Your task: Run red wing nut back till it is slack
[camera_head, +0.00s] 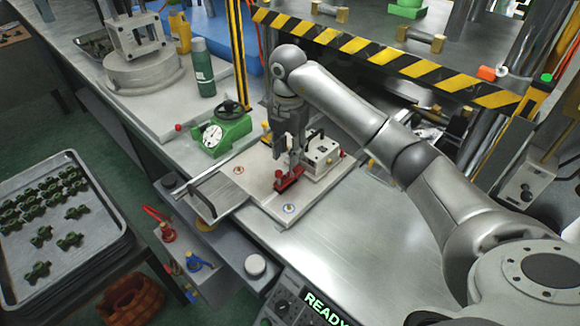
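The red wing nut (289,182) sits on a pale fixture plate (264,205) on the metal bench. It shows as a red bar at the front of a metal block (321,153). My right gripper (288,168) points down over it, with its fingertips at or just above the red part. The fingers hide part of the nut, and I cannot tell whether they grip it. My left gripper is not in view.
A striped beam (385,56) crosses behind my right arm. A tray of dark green parts (70,245) is at left. Bench space (350,250) in front right is clear.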

